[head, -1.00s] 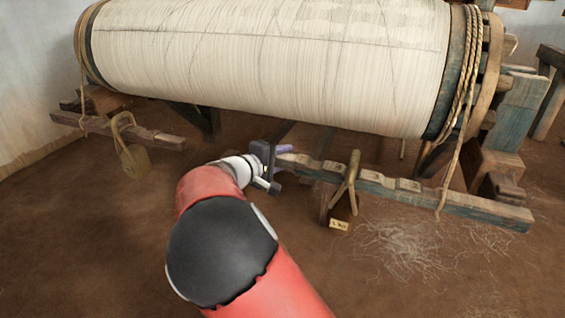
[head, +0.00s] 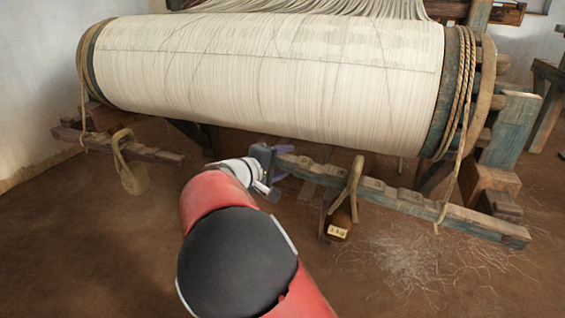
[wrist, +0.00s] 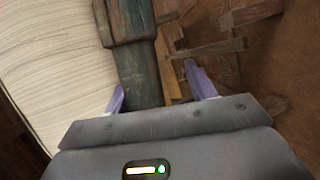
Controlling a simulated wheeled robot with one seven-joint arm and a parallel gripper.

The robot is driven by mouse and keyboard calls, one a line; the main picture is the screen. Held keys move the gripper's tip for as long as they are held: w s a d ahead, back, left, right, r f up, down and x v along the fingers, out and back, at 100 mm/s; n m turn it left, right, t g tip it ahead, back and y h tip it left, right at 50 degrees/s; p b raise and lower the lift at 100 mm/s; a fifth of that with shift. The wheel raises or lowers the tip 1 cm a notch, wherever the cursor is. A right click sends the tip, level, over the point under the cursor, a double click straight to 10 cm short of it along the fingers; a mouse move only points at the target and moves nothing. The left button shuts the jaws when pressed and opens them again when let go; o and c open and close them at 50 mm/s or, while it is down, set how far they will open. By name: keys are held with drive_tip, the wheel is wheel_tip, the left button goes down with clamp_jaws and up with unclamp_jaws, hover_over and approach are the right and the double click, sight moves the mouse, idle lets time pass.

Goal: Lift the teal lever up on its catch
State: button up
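The teal lever (head: 470,218) is a long worn wooden bar with flaking teal paint and notches. In the head view it runs below the big roll, from my gripper to the lower right. A rope loop with a dark weight (head: 339,228) hangs from its middle. My gripper (head: 281,163) is at the lever's left end. In the wrist view the lever (wrist: 140,72) passes between the two purple fingers of my gripper (wrist: 157,92). The left finger is close to or touching it. A gap shows before the right finger, so the gripper is open around it. The catch cannot be made out.
The large roll of pale warp threads (head: 270,80) lies just above and behind the lever. A second roped weight (head: 133,178) hangs from a short beam (head: 150,152) at left. Loose threads (head: 410,260) lie on the bare earth floor, which is open in front.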

drive_tip(key=v, duration=0.8)
drive_tip(key=shift+d, duration=0.1)
drive_tip(key=shift+c, duration=0.2)
